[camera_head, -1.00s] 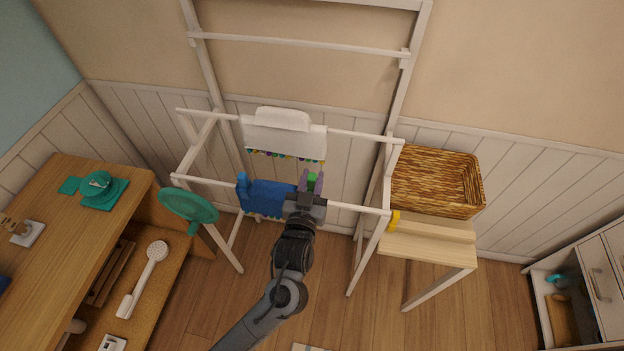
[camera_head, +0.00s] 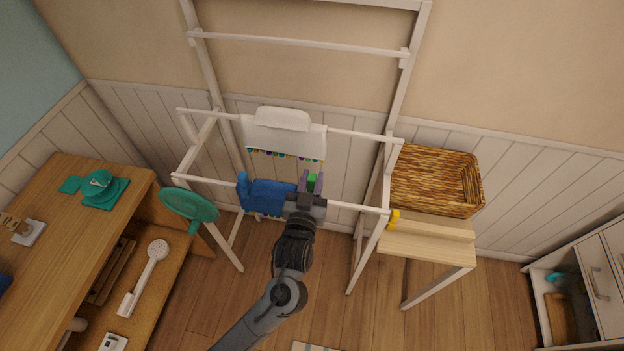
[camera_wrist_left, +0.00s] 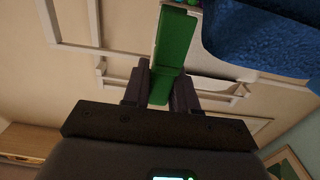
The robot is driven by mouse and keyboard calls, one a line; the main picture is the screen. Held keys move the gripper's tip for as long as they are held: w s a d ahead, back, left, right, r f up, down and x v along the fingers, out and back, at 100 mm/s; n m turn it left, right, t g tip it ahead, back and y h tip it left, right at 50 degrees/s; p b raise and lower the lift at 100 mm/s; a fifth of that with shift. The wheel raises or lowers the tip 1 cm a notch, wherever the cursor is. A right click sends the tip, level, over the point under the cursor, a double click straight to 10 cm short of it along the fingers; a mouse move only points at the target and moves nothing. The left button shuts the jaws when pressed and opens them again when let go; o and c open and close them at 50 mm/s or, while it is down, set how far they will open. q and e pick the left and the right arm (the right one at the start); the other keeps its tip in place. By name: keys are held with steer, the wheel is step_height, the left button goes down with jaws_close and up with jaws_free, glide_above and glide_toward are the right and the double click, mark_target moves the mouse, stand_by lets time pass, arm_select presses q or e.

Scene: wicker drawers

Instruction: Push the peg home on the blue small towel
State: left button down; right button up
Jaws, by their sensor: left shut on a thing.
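The blue small towel (camera_head: 268,196) hangs over the front rail of the white drying rack (camera_head: 350,207). It also shows in the left wrist view (camera_wrist_left: 265,45) at the upper right. My left gripper (camera_head: 311,185) is at that rail, just right of the towel's right edge. It is shut on a green peg (camera_head: 312,177). In the left wrist view the peg (camera_wrist_left: 174,45) sticks out beyond the fingers (camera_wrist_left: 160,87), beside the towel. I cannot tell whether the peg's far end grips the towel or the rail. My right gripper is not in view.
A white towel with a beaded edge (camera_head: 284,137) hangs on the back rail. A round teal thing (camera_head: 189,206) is at the rack's left end. A wicker basket (camera_head: 432,181) stands right on a wooden stand (camera_head: 430,240). A wooden desk (camera_head: 60,240) is at left.

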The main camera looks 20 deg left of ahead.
mark_target(312, 191)
arm_select(q)
steer(key=shift+f+b, duration=1)
steer(key=shift+f, duration=1.1)
steer(key=c, duration=0.8)
jaws_free()
steer(key=s+d, duration=0.2)
steer(key=s, duration=0.8)
steer(key=shift+s+p, duration=0.35)
steer(key=shift+p, duration=0.05)
